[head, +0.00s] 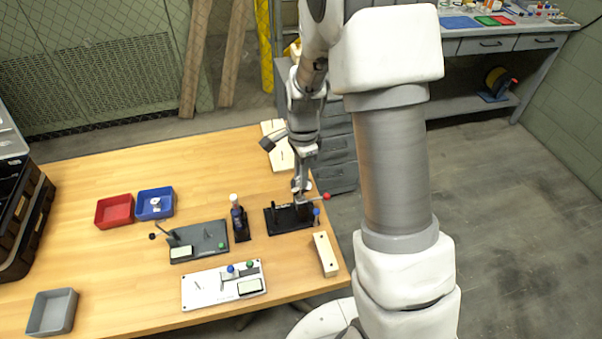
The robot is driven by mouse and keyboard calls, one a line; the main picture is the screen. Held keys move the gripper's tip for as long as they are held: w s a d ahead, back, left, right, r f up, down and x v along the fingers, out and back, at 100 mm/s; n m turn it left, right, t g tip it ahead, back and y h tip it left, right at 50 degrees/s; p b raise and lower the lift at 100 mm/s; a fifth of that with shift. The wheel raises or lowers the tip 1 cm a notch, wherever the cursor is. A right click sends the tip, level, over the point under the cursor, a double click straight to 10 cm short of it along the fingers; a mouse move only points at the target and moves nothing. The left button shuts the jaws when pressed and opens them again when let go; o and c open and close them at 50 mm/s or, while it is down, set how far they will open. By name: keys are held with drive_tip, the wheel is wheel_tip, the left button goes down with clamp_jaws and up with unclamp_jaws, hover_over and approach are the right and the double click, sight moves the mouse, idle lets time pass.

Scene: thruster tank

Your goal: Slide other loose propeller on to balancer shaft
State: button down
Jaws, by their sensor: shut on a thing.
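My gripper (301,187) points down over the black fixture (275,223) near the table's right edge. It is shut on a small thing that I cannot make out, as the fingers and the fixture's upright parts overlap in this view. A red knob (327,196) and a blue knob (316,211) show just right of the gripper. I cannot tell which part is the balancer shaft, or whether the held thing touches it. A small blue-and-white item (155,203) lies in the blue tray (143,212); I cannot tell whether it is a propeller.
A dark bottle in a stand (239,220) stands close left of the fixture. A grey fixture (210,240), a white board (205,293) and a pale block (325,255) lie nearby. A red tray (114,211) and a grey tray (52,312) are further left. The table's left-middle is clear.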

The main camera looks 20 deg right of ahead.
drive_tip(key=shift+f, duration=0.15)
drive_tip(key=shift+f+b, duration=0.45)
drive_tip(key=shift+f, duration=0.05)
drive_tip(key=shift+f, duration=0.2)
idle(0.4)
drive_tip(key=shift+f+b, duration=0.5)
drive_tip(key=shift+f, duration=0.05)
drive_tip(key=shift+f, duration=0.15)
drive_tip(key=shift+f+b, duration=0.45)
drive_tip(key=shift+f, duration=0.05)
idle(0.3)
